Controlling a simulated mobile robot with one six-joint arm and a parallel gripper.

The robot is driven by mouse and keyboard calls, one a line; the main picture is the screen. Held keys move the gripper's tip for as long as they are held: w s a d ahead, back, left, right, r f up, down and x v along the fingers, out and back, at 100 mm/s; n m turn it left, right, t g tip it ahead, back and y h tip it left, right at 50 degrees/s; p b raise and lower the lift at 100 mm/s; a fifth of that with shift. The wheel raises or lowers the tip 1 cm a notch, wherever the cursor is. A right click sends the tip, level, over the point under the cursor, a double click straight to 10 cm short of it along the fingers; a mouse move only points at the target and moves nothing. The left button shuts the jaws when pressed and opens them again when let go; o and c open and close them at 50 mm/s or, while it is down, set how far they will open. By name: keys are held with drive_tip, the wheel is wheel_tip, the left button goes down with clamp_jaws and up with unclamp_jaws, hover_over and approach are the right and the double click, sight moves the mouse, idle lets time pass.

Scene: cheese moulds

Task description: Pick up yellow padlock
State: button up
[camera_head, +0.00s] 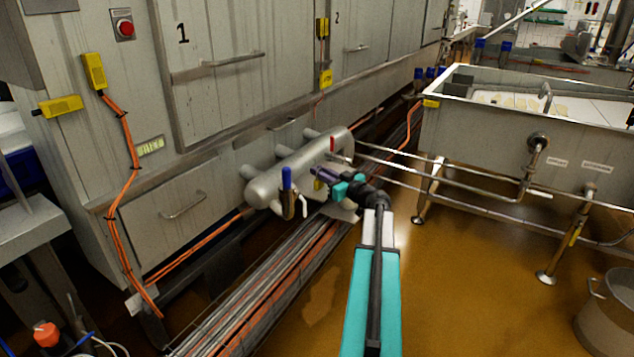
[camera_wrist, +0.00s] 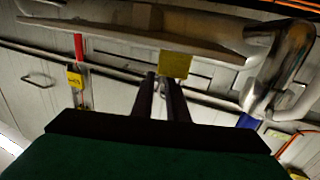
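A small yellow block, which looks like the padlock (camera_wrist: 175,64), is just beyond my fingertips in the wrist view, below the grey pipework and slightly right of the finger gap. In the head view, a small yellow patch (camera_head: 318,185) shows beside my gripper (camera_head: 319,176), partly hidden by it. My gripper reaches towards the front of the grey pipe body. In the wrist view, my gripper (camera_wrist: 160,80) has its two dark fingers apart with a narrow gap, and nothing is visibly held between them. I cannot tell whether a finger touches the yellow block.
The grey cylinder (camera_head: 295,172) has a blue valve handle (camera_head: 287,178) and a red handle (camera_head: 332,144) close to my gripper. Cabinets (camera_head: 215,80) stand behind. A steel vat (camera_head: 490,140) is at the right, with thin pipes between. The brown floor (camera_head: 450,270) is open.

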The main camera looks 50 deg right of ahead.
drive_tip(key=shift+c, duration=0.3)
clamp_jaws()
drive_tip(key=shift+r+p, duration=0.35)
drive_tip(key=shift+r, duration=0.5)
wheel_tip(320, 180, up, 2)
drive_tip(key=shift+r+p, duration=0.1)
drive_tip(key=shift+p, duration=0.3)
drive_tip(key=s+a+r+p, duration=0.1)
drive_tip(key=s+a+p, duration=0.3)
drive_tip(key=s+a, duration=0.3)
drive_tip(key=s, duration=0.4)
drive_tip(key=shift+s+a+r, duration=0.15)
drive_tip(key=shift+a, duration=0.25)
